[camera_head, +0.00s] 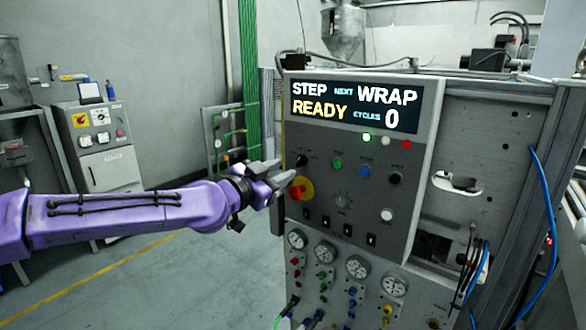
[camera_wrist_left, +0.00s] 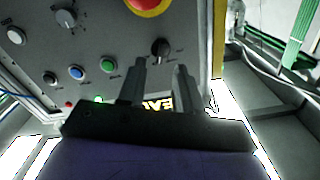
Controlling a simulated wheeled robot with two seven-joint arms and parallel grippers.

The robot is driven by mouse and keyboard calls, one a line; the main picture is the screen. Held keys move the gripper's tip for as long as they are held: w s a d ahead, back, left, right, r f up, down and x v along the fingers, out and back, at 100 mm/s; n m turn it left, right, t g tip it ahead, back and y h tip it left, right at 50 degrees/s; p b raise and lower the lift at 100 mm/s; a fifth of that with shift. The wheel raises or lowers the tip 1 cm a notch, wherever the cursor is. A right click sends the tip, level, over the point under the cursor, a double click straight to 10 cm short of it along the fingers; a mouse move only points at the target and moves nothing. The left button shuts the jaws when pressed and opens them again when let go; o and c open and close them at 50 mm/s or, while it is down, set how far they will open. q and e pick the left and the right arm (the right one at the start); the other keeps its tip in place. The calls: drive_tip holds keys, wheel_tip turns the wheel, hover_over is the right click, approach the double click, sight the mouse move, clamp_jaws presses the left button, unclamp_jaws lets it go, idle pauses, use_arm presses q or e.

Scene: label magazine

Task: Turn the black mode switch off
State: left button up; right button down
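The black mode switch (camera_head: 301,160) is a small round knob at the upper left of the grey control panel (camera_head: 320,222), left of a green button (camera_head: 337,163). My left gripper (camera_head: 280,172) is in front of the panel's left edge, between the switch and the red emergency stop (camera_head: 300,189) in the picture. In the left wrist view the switch (camera_wrist_left: 160,48) shows just beyond the fingertips, roughly in line with the gap between them. The left gripper (camera_wrist_left: 160,66) is open with nothing between its fingers. Contact with the knob is not visible. My right gripper is out of view.
The display (camera_head: 354,107) above reads STEP WRAP, READY, CYCLES 0. A blue button (camera_head: 365,164), a grey dial (camera_head: 342,200) and a white button (camera_head: 387,215) are nearby. Gauges (camera_head: 357,267) sit below. Open floor lies left of the machine.

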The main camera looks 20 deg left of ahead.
sight(298, 162)
use_arm(q)
drive_tip(key=p+x, duration=0.1)
drive_tip(key=x, duration=0.4)
drive_tip(key=shift+w, duration=0.1)
clamp_jaws()
